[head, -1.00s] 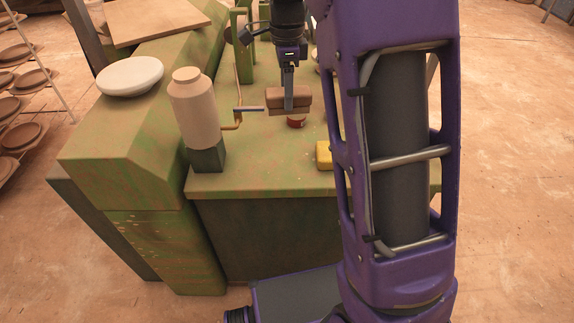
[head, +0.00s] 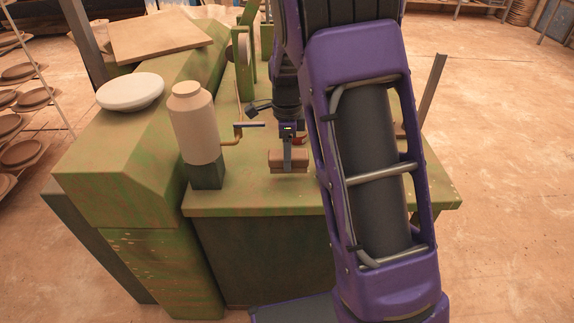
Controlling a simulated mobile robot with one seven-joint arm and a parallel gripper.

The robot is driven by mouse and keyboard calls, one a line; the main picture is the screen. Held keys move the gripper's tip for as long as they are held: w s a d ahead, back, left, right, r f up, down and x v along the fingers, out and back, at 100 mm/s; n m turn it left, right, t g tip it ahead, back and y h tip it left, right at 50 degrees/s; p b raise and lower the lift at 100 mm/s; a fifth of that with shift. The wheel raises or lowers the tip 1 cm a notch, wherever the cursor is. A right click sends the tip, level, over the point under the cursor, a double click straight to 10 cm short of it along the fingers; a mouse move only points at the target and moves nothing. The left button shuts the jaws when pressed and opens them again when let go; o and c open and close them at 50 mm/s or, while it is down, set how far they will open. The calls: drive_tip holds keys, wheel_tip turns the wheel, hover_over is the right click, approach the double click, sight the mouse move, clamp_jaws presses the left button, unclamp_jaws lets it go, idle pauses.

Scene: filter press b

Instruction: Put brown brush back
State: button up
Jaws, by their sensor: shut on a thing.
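The brown brush (head: 289,161) is a small brown block in the head view. My gripper (head: 287,150) points down and is shut on it from above. The brush appears just over the front part of the green bench top (head: 250,199). A faint shadow lies below it, and I cannot tell whether it touches the surface. The brush's underside is hidden.
A beige bottle (head: 194,125) on a dark block stands left of the brush. A crank handle (head: 248,125) is behind it. A white round dish (head: 130,92) and a board (head: 155,35) lie on the ledge. My arm hides the bench's right middle.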

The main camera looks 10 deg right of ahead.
drive_tip(key=shift+f, duration=1.75)
drive_tip(key=shift+f+b, duration=0.2)
drive_tip(key=shift+b, duration=0.1)
drive_tip(key=o, duration=1.3)
drive_tip(key=shift+r, duration=0.1)
wheel_tip(320, 180, up, 12)
drive_tip(key=shift+r+p, duration=0.15)
drive_tip(key=shift+p, duration=1)
